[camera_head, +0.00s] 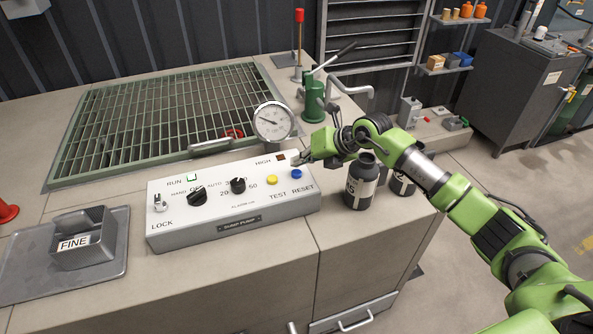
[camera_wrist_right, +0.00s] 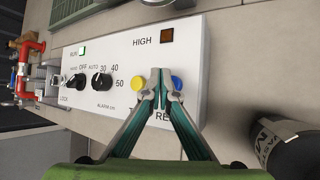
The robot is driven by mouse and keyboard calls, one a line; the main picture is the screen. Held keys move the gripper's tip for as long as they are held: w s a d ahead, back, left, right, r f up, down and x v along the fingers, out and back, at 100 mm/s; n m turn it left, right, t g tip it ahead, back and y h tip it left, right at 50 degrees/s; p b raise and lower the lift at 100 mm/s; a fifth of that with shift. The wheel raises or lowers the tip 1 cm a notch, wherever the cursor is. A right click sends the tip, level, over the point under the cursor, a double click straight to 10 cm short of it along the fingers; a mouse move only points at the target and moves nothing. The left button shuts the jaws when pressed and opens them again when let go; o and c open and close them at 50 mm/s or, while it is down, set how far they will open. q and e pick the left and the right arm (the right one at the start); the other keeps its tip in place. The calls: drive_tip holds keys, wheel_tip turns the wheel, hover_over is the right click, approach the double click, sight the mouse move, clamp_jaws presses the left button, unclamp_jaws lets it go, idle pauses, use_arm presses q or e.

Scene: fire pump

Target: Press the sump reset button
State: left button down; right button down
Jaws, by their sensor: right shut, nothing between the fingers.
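The pale sump pump panel (camera_head: 235,213) sits on the bench top. Its blue button (camera_head: 296,174), above the word RESET, is at the right end, with the yellow button (camera_head: 272,180), above TEST, to its left. My right gripper (camera_head: 296,163) is shut and empty, over the panel's right end just behind the blue button. In the right wrist view, the closed fingertips (camera_wrist_right: 160,73) appear between the yellow button (camera_wrist_right: 148,83) and the blue button (camera_wrist_right: 177,83), each partly covered by a finger. I cannot tell any contact with the panel. My left gripper is out of view.
Dark bottles (camera_head: 361,181) stand close to the panel's right end, under my right arm. A round gauge (camera_head: 273,122) and a green hand pump (camera_head: 314,100) stand behind. A green grating (camera_head: 160,115) lies at the back left, and a grey tray (camera_head: 30,262) at the left.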

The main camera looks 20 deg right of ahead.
sight(299, 173)
drive_tip(key=shift+r+p, duration=1.4)
drive_tip(key=shift+r, duration=0.95)
drive_tip(key=shift+a, duration=0.1)
